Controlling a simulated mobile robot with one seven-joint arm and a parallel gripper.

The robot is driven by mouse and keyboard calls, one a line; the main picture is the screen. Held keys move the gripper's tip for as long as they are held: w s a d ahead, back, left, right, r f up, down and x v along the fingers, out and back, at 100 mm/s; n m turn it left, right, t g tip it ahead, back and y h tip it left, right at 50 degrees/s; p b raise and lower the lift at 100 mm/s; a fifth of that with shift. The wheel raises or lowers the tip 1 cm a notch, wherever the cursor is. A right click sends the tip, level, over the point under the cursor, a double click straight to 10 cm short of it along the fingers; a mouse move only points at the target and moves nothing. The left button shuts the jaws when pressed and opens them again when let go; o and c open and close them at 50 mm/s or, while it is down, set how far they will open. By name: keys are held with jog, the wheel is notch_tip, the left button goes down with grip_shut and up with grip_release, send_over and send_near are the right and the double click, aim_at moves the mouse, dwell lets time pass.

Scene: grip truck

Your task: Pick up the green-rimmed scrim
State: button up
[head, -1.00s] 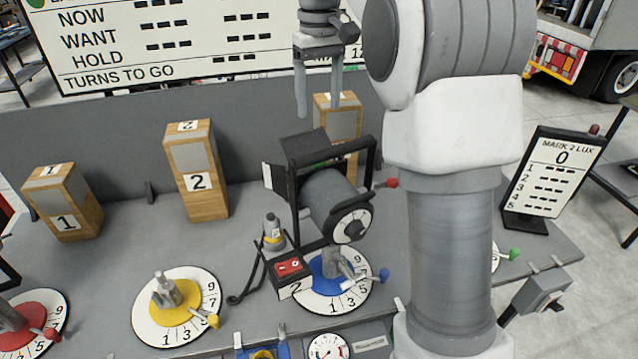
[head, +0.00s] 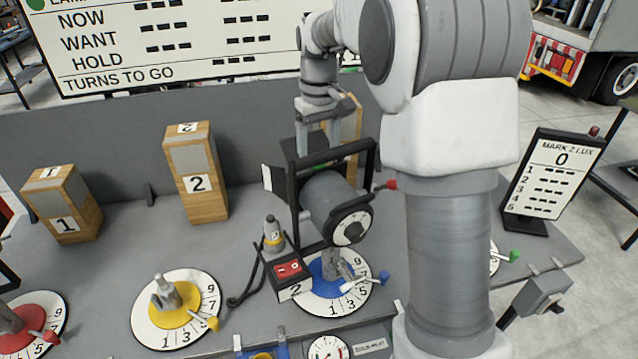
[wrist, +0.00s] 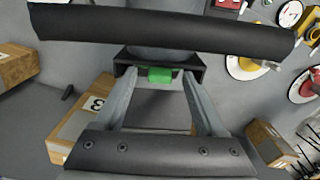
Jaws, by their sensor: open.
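The scrim shows only as a small green piece (wrist: 159,75) in the wrist view, set in a dark slotted holder on the lamp. The rest of it is hidden. My gripper (head: 318,148) is open and points down at the far side of the lamp (head: 330,200) in the head view. In the wrist view the two fingertips (wrist: 160,84) stand on either side of the green piece, with a gap showing. I cannot tell how deep the fingers reach beside it.
The lamp's black frame (head: 297,205) and a dark bar (wrist: 165,25) lie close to the fingers. Wooden blocks marked 1 (head: 65,205) and 2 (head: 197,175) stand to the left; another is partly hidden behind the lamp. Dials with coloured knobs line the bench front.

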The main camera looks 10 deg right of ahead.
grip_shut()
jog(key=shift+r, duration=0.15)
dwell(0.5)
notch_tip(320, 180, up, 18)
jog(key=p, duration=0.1)
jog(key=shift+p, duration=0.3)
dwell(0.5)
